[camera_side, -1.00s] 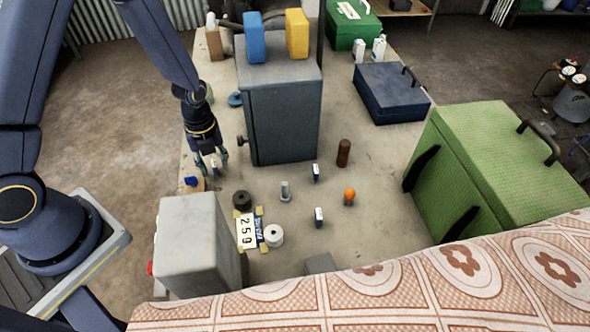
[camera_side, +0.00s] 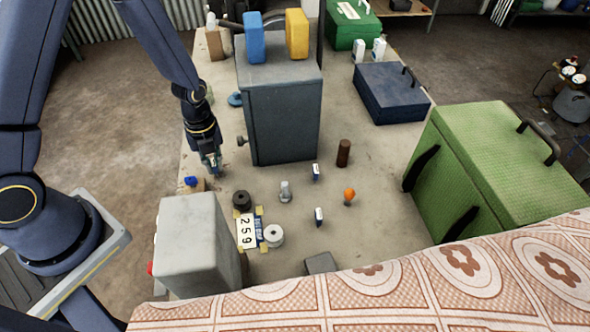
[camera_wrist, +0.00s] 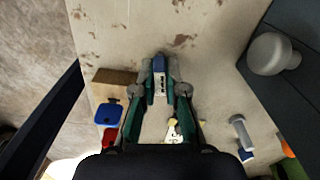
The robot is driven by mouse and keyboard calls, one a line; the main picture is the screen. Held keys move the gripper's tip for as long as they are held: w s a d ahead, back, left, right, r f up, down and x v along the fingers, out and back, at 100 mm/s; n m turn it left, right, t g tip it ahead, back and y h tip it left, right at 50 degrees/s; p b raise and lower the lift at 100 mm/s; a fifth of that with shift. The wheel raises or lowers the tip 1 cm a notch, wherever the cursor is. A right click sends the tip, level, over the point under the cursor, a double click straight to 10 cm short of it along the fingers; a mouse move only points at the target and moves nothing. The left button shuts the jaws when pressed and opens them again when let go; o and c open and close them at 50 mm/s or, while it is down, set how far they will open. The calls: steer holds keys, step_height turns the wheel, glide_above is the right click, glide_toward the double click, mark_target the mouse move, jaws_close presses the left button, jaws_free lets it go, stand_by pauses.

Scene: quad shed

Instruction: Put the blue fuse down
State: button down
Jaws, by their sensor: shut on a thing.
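The blue fuse (camera_wrist: 159,77), a small upright-looking piece with a blue end and a white marked label, sits between my fingertips in the wrist view. My gripper (camera_wrist: 160,86) is shut on it. In the side view my gripper (camera_side: 212,168) points down, low over the left part of the table, left of the grey cabinet. There the fingers mostly hide the fuse. I cannot tell whether its lower end touches the table.
A wooden block with a blue piece (camera_side: 191,181) stands close at the front left, near the table edge. The grey cabinet (camera_side: 283,115) and its knob (camera_wrist: 273,54) are to the right. A black roll (camera_side: 242,200), bolt (camera_side: 285,192) and number plate (camera_side: 247,230) lie in front.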

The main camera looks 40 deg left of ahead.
mark_target(213, 162)
step_height(213, 162, up, 9)
steer(key=shift+f, duration=0.15)
steer(key=shift+s+r, duration=0.1)
steer(key=shift+r, duration=0.2)
steer(key=s+d+r+m, duration=0.1)
steer(key=s+d+m, duration=0.15)
steer(key=d, duration=0.85)
step_height(213, 162, down, 7)
steer(key=shift+d+f, duration=0.1)
steer(key=shift+d, duration=0.05)
steer(key=shift+s+f, duration=0.1)
steer(key=c, duration=1.2)
jaws_free()
